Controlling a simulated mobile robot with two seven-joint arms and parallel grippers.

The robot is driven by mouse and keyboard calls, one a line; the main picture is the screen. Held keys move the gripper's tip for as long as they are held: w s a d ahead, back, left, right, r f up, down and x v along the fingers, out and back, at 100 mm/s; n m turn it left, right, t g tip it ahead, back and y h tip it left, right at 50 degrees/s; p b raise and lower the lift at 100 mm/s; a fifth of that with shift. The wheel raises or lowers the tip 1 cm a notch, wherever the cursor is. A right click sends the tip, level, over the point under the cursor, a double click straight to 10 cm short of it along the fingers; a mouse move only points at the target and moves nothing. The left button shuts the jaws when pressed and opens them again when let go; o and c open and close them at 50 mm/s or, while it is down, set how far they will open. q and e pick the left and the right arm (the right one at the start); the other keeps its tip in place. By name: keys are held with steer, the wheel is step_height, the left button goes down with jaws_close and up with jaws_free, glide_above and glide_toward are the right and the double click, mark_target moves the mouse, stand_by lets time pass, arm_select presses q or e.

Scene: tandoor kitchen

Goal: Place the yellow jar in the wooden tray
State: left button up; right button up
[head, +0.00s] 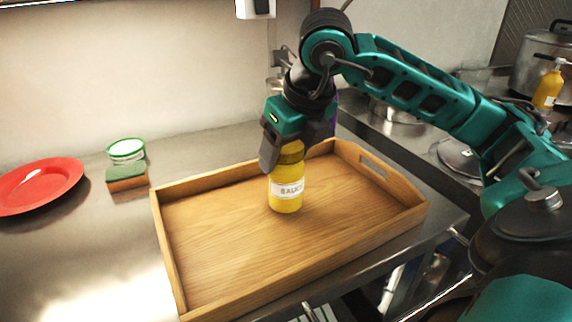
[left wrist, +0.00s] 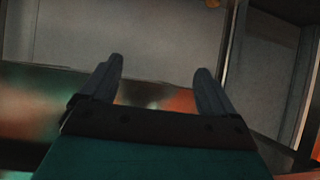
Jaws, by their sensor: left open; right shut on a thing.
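The yellow jar (head: 286,194) has a white label with dark letters. It is upright over the middle of the wooden tray (head: 330,254); its base looks to be at the tray floor, but I cannot tell whether it touches. My right gripper (head: 285,150) comes down from above and is shut on the jar's upper part, hiding its top. The tray is a shallow light-wood box with a handle slot at its right end. My left gripper (left wrist: 158,85) is open and empty in the left wrist view, and it does not show in the head view.
A red plate (head: 40,185), a sponge (head: 127,178) and a green-rimmed white container (head: 126,149) are left of the tray on the steel counter (head: 85,240). Pots and a yellow bottle (head: 548,88) stand at the right. The tray floor around the jar is clear.

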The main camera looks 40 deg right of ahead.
steer(key=shift+f, duration=0.9)
steer(key=shift+f+b, duration=0.2)
steer(key=shift+b, duration=0.1)
steer(key=o, duration=1.6)
steer(key=shift+r, duration=0.1)
